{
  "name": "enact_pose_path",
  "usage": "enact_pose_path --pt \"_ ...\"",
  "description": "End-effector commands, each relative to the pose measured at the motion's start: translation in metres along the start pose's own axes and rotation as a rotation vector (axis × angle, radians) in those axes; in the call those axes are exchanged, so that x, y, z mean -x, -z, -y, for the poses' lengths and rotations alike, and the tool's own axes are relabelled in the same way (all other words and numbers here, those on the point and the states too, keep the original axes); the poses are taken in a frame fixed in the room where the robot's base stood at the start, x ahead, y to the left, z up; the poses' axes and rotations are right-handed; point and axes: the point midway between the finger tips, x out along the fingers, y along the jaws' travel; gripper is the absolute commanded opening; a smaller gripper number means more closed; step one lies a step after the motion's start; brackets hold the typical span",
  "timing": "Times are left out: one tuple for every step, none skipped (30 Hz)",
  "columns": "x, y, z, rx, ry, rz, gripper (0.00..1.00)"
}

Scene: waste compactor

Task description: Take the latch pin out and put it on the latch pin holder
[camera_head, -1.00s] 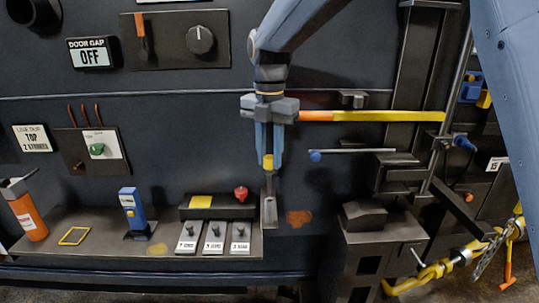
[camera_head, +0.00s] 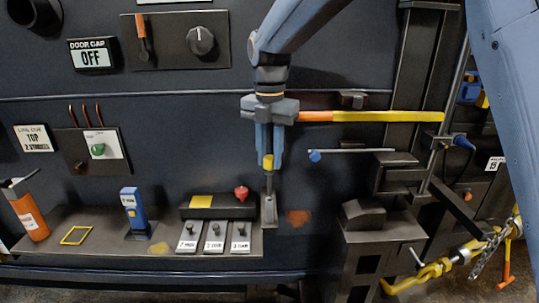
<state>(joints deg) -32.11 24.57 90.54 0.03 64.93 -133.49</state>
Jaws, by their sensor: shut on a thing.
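My gripper (camera_head: 269,150) points straight down in front of the dark panel, fingers shut on the yellow-headed latch pin (camera_head: 268,162). The pin is upright and its thin shaft runs down from the fingertips. Its lower end meets the narrow grey latch pin holder (camera_head: 269,210) at the right end of the shelf. I cannot tell how deep the shaft sits in it. The fingers hide part of the pin's head.
An orange-and-yellow bar (camera_head: 375,116) runs right from beside my gripper. A blue-knobbed rod (camera_head: 350,151) lies just right of the fingers. Left of the holder, the shelf carries a black block with a red knob (camera_head: 241,193) and several labelled switches (camera_head: 213,237).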

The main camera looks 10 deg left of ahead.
Motion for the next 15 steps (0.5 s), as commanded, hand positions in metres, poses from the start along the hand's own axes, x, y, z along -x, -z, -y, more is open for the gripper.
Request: enact_pose_path --pt "0.0000 -0.0001 0.0000 0.000 0.000 0.000 0.01" --pt "0.0000 -0.0001 0.0000 0.000 0.000 0.000 0.01" --pt "-0.0001 -0.0001 0.0000 0.000 0.000 0.000 0.01" --pt "-0.0003 -0.0001 0.0000 0.000 0.000 0.000 0.01" --pt "-0.0006 -0.0001 0.0000 0.000 0.000 0.000 0.01" --pt "-0.0011 -0.0001 0.0000 0.000 0.000 0.000 0.01" --pt "-0.0016 -0.0001 0.0000 0.000 0.000 0.000 0.01" --pt "-0.0022 -0.0001 0.0000 0.000 0.000 0.000 0.01" --pt "-0.0031 -0.0001 0.0000 0.000 0.000 0.000 0.01" --pt "-0.0036 -0.0001 0.0000 0.000 0.000 0.000 0.01" --pt "-0.0042 -0.0001 0.0000 0.000 0.000 0.000 0.01" --pt "-0.0050 -0.0001 0.0000 0.000 0.000 0.000 0.01" --pt "-0.0055 0.0000 0.0000 0.000 0.000 0.000 0.01" --pt "-0.0060 0.0000 0.0000 0.000 0.000 0.000 0.01" --pt "-0.0068 0.0000 0.0000 0.000 0.000 0.000 0.01"
